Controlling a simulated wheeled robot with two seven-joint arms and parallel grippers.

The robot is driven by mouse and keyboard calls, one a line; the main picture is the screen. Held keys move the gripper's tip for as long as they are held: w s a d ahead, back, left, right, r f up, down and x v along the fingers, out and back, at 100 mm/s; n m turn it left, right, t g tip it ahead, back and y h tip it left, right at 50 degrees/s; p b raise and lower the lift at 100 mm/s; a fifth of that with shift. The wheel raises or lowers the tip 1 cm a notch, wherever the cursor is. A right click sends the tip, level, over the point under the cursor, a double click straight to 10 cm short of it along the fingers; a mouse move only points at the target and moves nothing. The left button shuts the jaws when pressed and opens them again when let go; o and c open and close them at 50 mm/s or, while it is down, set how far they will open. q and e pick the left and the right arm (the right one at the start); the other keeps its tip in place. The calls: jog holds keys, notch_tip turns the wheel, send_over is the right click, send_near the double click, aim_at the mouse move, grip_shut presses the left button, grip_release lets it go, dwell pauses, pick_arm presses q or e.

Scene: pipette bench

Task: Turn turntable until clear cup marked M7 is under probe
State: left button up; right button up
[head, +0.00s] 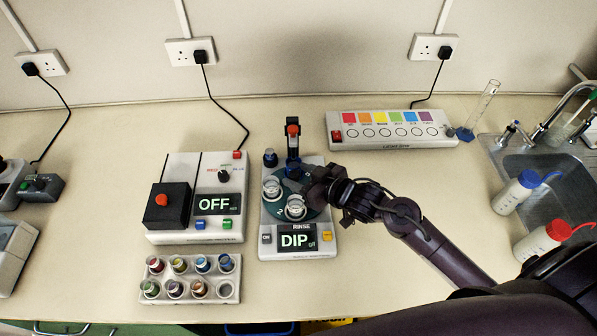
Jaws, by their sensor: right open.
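The turntable (277,212) is a dark teal disc on a white device whose screen reads "RINSE" and "DIP". Two clear cups show on it, one at the left (271,187) and one at the front (295,207). Their markings are too small to read, so I cannot tell which is M7. The probe (292,140) is a dark upright with a red-orange part at the back of the device. My right gripper (313,184) is open at the disc's right side and hides that part of it. I cannot tell if it touches the disc. My left gripper is not in view.
A white box (227,165) with an "OFF" screen stands left of the turntable device. A rack (190,292) of coloured vials lies in front of it. A colour-strip panel (392,143) is at the back right. Bottles (508,196) stand by the sink (550,180).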

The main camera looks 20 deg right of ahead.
jog(key=shift+w+a+f, duration=0.15)
jog(key=shift+w+a, duration=0.05)
jog(key=shift+w, duration=0.1)
grip_shut()
dwell(0.4)
